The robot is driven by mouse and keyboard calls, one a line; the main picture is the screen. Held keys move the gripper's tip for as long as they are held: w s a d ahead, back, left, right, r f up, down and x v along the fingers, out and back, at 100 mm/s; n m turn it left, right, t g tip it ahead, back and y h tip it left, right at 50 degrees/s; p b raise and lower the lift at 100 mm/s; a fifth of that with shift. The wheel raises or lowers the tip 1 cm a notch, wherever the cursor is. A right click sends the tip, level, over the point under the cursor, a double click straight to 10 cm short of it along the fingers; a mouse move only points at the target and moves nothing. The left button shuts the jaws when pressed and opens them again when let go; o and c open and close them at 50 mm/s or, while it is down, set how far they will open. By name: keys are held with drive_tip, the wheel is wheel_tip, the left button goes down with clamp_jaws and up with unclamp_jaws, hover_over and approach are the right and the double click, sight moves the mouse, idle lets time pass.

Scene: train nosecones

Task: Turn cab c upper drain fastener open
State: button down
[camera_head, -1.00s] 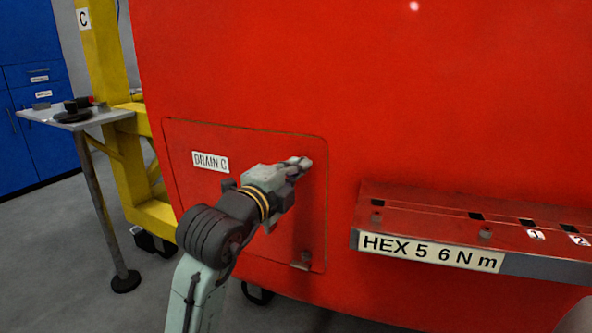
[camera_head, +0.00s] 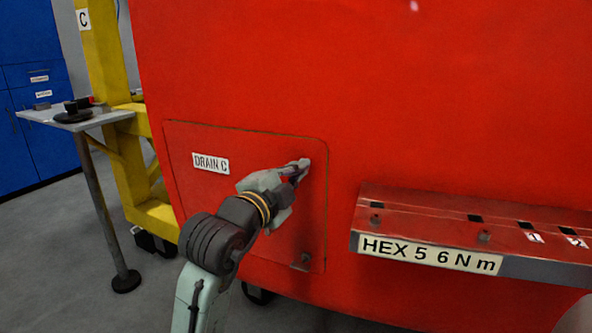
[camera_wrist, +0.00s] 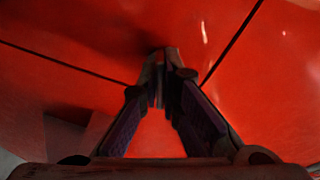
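The red drain panel (camera_head: 230,190) carries a DRAIN C label (camera_head: 211,163). My gripper (camera_head: 303,164) is at the upper right corner of this panel. In the wrist view its two fingers (camera_wrist: 168,75) come together at the tips, right at the red surface near the panel's dark seams. The tips look shut on the upper drain fastener, which they almost wholly hide. How far the fastener is turned cannot be seen. The lower drain fastener (camera_head: 303,260) shows at the panel's lower right corner, clear of my gripper.
A red ledge (camera_head: 450,208) with a HEX 5 6 N m label (camera_head: 430,252) juts out right of the panel. A yellow stand (camera_head: 112,90) marked C and a small grey table (camera_head: 100,117) are at left. Blue cabinets (camera_head: 30,90) stand behind.

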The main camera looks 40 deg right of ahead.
drive_tip(key=n+p, duration=0.1)
drive_tip(key=n, duration=0.3)
drive_tip(key=n+p, duration=0.2)
drive_tip(key=n, duration=0.1)
drive_tip(key=shift+r+n, duration=0.1)
drive_tip(key=shift+n, duration=0.2)
drive_tip(key=n+t+p, duration=0.1)
drive_tip(key=n+p, duration=0.1)
drive_tip(key=n, duration=0.2)
drive_tip(key=shift+n, duration=0.3)
drive_tip(key=shift+n+p, duration=0.95)
drive_tip(key=shift+n, duration=0.15)
drive_tip(key=c, duration=1.8)
unclamp_jaws()
